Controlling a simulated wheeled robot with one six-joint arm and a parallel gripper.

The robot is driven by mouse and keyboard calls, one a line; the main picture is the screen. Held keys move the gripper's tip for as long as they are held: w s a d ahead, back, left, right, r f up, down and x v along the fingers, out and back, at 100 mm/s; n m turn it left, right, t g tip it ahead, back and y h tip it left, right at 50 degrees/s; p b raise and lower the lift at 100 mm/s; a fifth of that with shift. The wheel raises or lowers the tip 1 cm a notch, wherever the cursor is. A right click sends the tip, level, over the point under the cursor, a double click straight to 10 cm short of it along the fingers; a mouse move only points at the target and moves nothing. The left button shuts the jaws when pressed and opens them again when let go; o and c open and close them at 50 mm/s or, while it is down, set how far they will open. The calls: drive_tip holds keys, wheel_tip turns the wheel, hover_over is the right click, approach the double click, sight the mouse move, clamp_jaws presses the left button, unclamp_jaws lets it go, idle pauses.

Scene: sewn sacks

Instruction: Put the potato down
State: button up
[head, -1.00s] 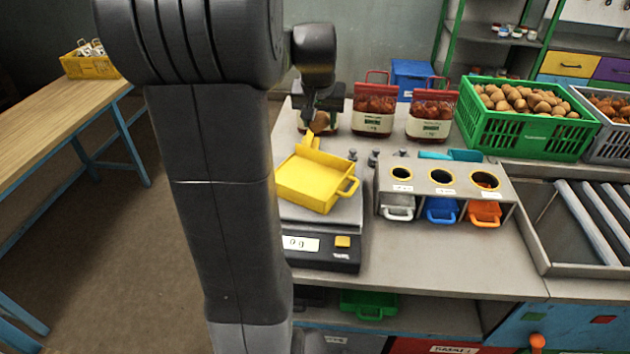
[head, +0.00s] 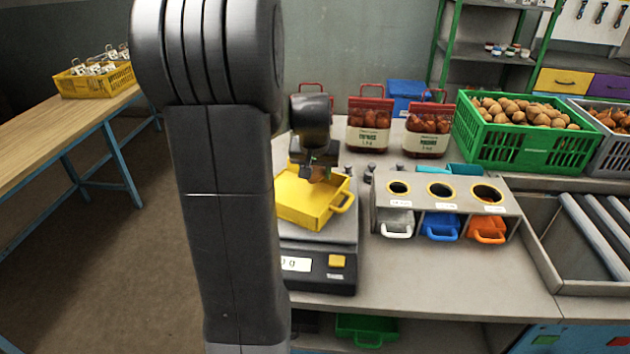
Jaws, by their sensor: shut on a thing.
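My gripper (head: 314,171) is shut on the potato (head: 318,175), just above or inside the yellow tray (head: 290,205). Only a small brown part of the potato shows between the dark jaws. Whether it touches the tray's floor I cannot tell. The yellow tray, with a handle at its right, sits on the scale (head: 322,265). The tray's left side is partly hidden behind my arm. The scale's display is partly covered by my arm.
A metal stand (head: 440,205) with round holes and white, blue and orange scoops is right of the scale. Red filled sacks (head: 369,138) stand behind. A green crate (head: 520,150) of potatoes is at the back right.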

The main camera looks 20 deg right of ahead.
sight(316, 181)
drive_tip(key=shift+f, duration=1.5)
drive_tip(key=shift+f, duration=0.2)
drive_tip(key=o, duration=1)
drive_tip(key=shift+r, duration=0.1)
drive_tip(key=shift+s+r, duration=0.1)
drive_tip(key=shift+r, duration=0.45)
drive_tip(key=v, duration=1.1)
